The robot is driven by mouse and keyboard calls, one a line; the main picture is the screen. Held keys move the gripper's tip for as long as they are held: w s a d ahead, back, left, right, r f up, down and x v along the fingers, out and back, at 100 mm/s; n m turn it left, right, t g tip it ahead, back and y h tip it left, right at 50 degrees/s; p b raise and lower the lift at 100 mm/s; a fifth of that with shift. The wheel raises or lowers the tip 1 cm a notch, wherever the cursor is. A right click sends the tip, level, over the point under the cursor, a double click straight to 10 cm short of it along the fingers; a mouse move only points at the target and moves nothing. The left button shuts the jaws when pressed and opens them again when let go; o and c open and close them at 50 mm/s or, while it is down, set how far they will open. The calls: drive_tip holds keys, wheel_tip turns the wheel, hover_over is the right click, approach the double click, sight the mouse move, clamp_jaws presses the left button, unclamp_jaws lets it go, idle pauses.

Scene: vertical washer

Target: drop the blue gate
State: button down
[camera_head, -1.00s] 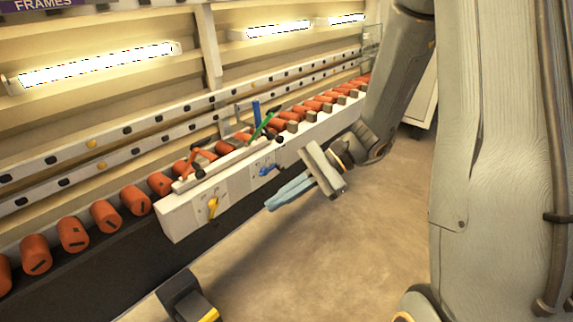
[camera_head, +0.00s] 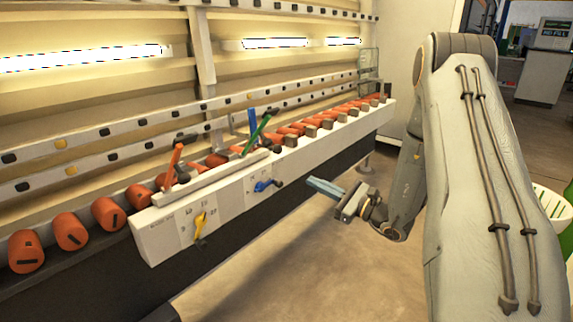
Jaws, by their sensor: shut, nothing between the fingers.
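A blue upright bar (camera_head: 252,123), which looks like the blue gate, stands on the long pale rail of the washer. A green bar (camera_head: 257,134) leans right beside it, and a red bar (camera_head: 173,166) stands tilted to the left of both. A blue knob (camera_head: 267,186) and a yellow knob (camera_head: 200,225) are on the white front panel (camera_head: 165,233). My gripper (camera_head: 311,182) is shut and empty, in front of the washer and to the right of the blue knob, apart from the panel and bars.
Orange rollers (camera_head: 109,213) line the washer's bed on both sides of the bars. Open floor (camera_head: 300,270) lies in front of the washer. A white basket (camera_head: 552,207) is at the right edge. Lit tubes run along the back wall.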

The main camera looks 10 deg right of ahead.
drive_tip(key=shift+w+a, duration=0.1)
drive_tip(key=w+a+r+b, duration=0.3)
drive_tip(key=w+a+r, duration=0.2)
drive_tip(key=w+a, duration=0.2)
drive_tip(key=shift+a, duration=0.15)
idle(0.4)
drive_tip(key=shift+r, duration=0.1)
